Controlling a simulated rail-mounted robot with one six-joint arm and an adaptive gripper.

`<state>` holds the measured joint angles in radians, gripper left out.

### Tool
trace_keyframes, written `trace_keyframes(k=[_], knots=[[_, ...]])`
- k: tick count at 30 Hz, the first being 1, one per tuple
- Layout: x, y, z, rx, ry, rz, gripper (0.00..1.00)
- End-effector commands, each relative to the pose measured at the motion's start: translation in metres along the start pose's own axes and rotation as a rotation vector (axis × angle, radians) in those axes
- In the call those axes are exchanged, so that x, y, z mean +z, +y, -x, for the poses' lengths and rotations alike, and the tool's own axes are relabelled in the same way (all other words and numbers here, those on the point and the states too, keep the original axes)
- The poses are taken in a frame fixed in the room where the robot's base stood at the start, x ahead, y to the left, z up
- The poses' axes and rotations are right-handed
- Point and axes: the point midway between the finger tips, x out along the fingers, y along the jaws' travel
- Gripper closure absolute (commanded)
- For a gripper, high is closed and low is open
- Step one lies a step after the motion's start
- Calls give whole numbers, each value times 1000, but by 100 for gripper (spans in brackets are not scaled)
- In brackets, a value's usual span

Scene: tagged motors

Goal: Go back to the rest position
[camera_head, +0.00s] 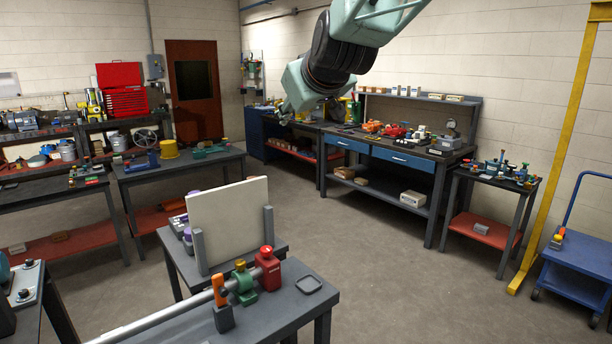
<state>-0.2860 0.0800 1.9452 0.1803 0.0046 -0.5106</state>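My teal and black arm reaches in from the top right of the head view and is bent over the middle of the room. Its far end (285,117) points down and left, with only a small dark tip showing. I cannot make out the fingers or whether they hold anything. The end is in the air, well apart from the near table (290,312). No tagged motor can be made out with certainty at this size.
A blue-drawered workbench (396,158), a small side table (492,182) and a blue cart (578,272) stand right. The middle floor (400,265) is clear.

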Motion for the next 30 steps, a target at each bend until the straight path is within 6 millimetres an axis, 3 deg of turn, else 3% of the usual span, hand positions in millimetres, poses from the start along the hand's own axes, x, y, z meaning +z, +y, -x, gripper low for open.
trace_keyframes(k=[1,4,12,20,30], knots=[[-6,17,13,22,16,-20,68],[-12,40,36,52,35,-58,68],[10,67,96,77,12,-140,68],[65,58,150,57,-85,-202,68],[159,30,224,26,-257,-282,68]])
